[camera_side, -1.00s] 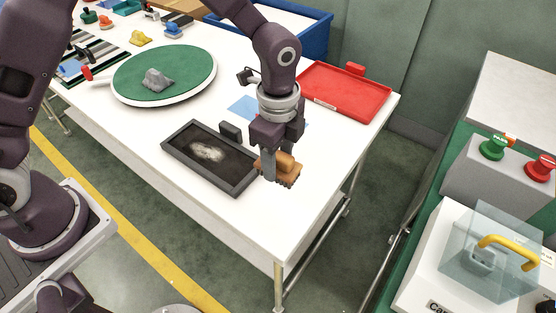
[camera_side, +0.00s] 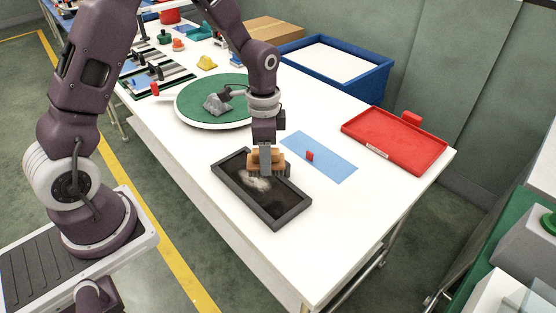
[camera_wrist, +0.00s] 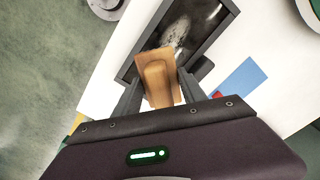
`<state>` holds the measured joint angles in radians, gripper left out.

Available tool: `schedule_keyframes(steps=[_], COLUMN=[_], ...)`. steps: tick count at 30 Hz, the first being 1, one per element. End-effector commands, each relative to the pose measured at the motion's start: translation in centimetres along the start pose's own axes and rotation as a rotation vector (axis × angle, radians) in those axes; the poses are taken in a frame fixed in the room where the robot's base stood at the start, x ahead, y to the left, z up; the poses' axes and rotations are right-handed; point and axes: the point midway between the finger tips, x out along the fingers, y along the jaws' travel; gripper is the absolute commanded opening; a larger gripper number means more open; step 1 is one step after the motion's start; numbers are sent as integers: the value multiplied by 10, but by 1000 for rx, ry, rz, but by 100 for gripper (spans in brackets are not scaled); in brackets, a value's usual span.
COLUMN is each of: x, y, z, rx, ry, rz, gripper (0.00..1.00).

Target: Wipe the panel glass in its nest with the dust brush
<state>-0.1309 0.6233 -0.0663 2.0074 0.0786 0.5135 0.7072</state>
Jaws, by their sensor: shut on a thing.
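The panel glass (camera_side: 283,203) is a dark pane in a black-framed nest (camera_side: 293,220) on the white table. A pale dusty patch (camera_side: 255,184) lies on it, partly hidden by the brush in the side view. The patch (camera_wrist: 180,32) also shows in the wrist view. My gripper (camera_side: 266,156) points down and is shut on the dust brush (camera_side: 281,170), a tan wooden block with dark bristles. The brush (camera_wrist: 156,79) is over the nest, close to the dusty patch. I cannot tell whether its bristles touch the glass.
A blue mat (camera_side: 330,163) with a small red piece (camera_side: 310,156) lies right of the nest. A red tray (camera_side: 400,148) is farther right. A green turntable (camera_side: 190,100) with a grey lump (camera_side: 217,104) and a blue bin (camera_side: 374,76) stand behind. The table's near right is clear.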

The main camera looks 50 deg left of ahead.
Motion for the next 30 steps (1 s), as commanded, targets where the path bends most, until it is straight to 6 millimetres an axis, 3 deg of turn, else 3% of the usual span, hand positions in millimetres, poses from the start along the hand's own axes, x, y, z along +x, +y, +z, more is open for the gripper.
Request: schedule_keyframes(steps=[20, 25, 26, 30], x=[58, 80, 77, 79], y=[1, -1, -4, -14], z=[0, 1, 2, 11], rx=[4, 3, 2, 3], ry=[-1, -2, 1, 0], rz=[1, 2, -1, -1], gripper=[16, 17, 11, 11])
